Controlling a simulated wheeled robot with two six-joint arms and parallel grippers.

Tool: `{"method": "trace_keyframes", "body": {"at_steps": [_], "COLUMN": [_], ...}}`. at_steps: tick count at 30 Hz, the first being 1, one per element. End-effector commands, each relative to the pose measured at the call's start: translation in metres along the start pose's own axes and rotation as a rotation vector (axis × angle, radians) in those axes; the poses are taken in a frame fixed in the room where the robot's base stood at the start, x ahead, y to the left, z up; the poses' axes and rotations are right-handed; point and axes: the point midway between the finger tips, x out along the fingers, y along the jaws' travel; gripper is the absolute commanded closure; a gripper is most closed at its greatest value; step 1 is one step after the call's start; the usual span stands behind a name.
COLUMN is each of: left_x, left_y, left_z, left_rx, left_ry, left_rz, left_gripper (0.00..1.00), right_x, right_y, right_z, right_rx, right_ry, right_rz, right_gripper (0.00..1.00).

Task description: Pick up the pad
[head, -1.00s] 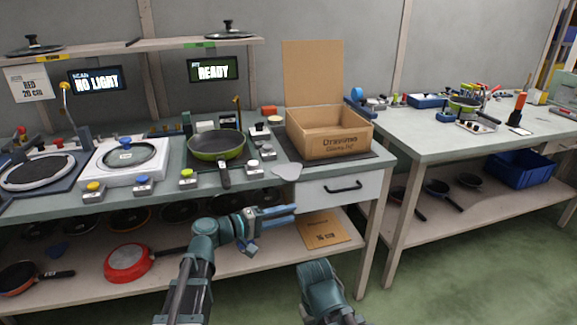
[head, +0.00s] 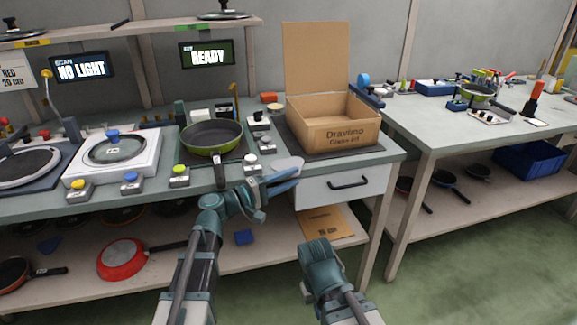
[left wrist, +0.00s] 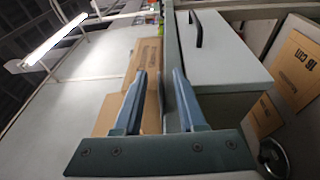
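The pad (head: 289,163) is a thin, light grey, rounded piece at the front edge of the left bench, just left of the drawer in the head view. My left gripper (head: 285,179) is at that edge, its fingers pointing right and partly overlapping the pad's near side. In the left wrist view the two fingers (left wrist: 160,100) stand apart, with a thin grey edge showing between them; I cannot tell whether either finger touches the pad. Of my right arm only a teal link shows at the bottom middle; its gripper is out of sight.
An open cardboard box (head: 335,131) stands on a dark mat behind the pad. A frying pan (head: 212,138) sits to the left, its handle over the front edge. Below are the drawer (head: 345,184) and a lower shelf with a red pan (head: 122,260). Green floor is free at right.

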Motion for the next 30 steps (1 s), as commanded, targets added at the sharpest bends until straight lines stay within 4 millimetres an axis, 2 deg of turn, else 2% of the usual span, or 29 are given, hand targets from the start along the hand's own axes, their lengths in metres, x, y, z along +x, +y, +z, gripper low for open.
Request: {"method": "trace_keyframes", "body": {"at_steps": [8, 18, 24, 26, 30], "left_x": [0.012, 0.055, 0.055, 0.055, 0.055], "left_y": [0.001, 0.001, 0.001, 0.001, 0.001], "left_z": [0.001, 0.004, 0.005, 0.005, 0.005], "left_rx": [0.0, 0.0, 0.0, 0.0, 0.0], "left_ry": [0.0, -0.001, 0.001, 0.0, 0.0], "left_rz": [0.0, 0.0, 0.0, 0.0, 0.0], "left_gripper": [0.6, 0.6, 0.6, 0.69, 0.94], "right_x": [-0.001, -0.004, -0.004, -0.004, -0.004], "right_y": [0.0, 0.0, 0.0, 0.0, 0.0], "right_z": [0.0, 0.0, 0.0, 0.0, 0.0], "right_rx": [0.0, 0.0, 0.0, 0.0, 0.0], "right_ry": [0.0, 0.0, 0.0, 0.0, 0.0], "right_rz": [0.0, -0.001, -0.001, -0.001, -0.001], "right_gripper": [1.0, 1.0, 1.0, 1.0, 1.0]}}
